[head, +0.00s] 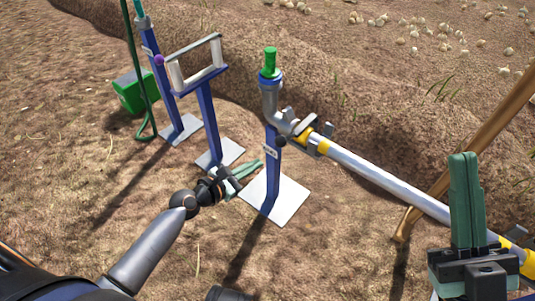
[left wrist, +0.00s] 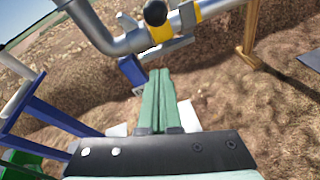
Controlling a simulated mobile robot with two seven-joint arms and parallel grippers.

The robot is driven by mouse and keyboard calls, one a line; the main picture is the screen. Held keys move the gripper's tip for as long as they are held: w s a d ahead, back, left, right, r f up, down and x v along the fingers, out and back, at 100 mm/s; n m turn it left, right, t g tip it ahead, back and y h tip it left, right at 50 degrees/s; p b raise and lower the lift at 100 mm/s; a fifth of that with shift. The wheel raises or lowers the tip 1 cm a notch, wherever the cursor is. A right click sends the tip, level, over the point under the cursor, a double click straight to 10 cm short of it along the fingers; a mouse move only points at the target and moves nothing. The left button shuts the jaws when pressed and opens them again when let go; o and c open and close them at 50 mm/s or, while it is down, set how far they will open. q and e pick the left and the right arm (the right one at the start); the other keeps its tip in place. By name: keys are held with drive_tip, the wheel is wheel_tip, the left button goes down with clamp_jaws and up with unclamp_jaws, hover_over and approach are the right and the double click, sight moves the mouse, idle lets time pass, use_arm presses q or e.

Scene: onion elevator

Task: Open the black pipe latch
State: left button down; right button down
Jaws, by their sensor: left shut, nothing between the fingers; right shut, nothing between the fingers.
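The pipe latch shows a round black knob (head: 281,141) at the yellow-banded pipe joint (head: 301,135), on top of a blue post. In the left wrist view the black knob (left wrist: 156,12) stands against the yellow band (left wrist: 160,31), above my fingertips. My left gripper (head: 250,169) is shut and empty, below and left of the knob in the head view and apart from it. Its green fingers (left wrist: 160,85) point toward the pipe in the left wrist view. My right gripper (head: 465,160) is shut and empty, upright by the pipe's lower right end.
A long silver pipe (head: 385,175) runs from the joint to the lower right. A wooden pole (head: 470,155) leans behind it. Blue stands, one with a grey frame (head: 195,62), and a green box (head: 133,90) are at the left. Bare soil lies in front.

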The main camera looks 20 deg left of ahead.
use_arm(q)
drive_tip(key=shift+w+d+r, duration=0.7)
drive_tip(key=shift+w+d, duration=0.05)
drive_tip(key=shift+w, duration=0.15)
drive_tip(key=shift+w+d+r, duration=0.65)
drive_tip(key=shift+w+d, duration=0.05)
drive_tip(key=shift+w, duration=0.2)
drive_tip(key=shift+r+p, duration=0.1)
drive_tip(key=shift+p, duration=0.3)
use_arm(e)
drive_tip(key=shift+r, duration=0.25)
use_arm(q)
drive_tip(key=shift+r+p, duration=0.35)
drive_tip(key=shift+p, duration=0.7)
use_arm(e)
wheel_tip(320, 180, up, 2)
drive_tip(key=shift+d+r+n, duration=0.1)
drive_tip(key=shift+r+n, duration=0.1)
drive_tip(key=shift+n, duration=0.1)
use_arm(q)
drive_tip(key=shift+w+r+g+p, duration=0.1)
drive_tip(key=shift+r+g+p, duration=0.35)
drive_tip(key=shift+p, duration=0.5)
use_arm(e)
drive_tip(key=shift+r, duration=0.85)
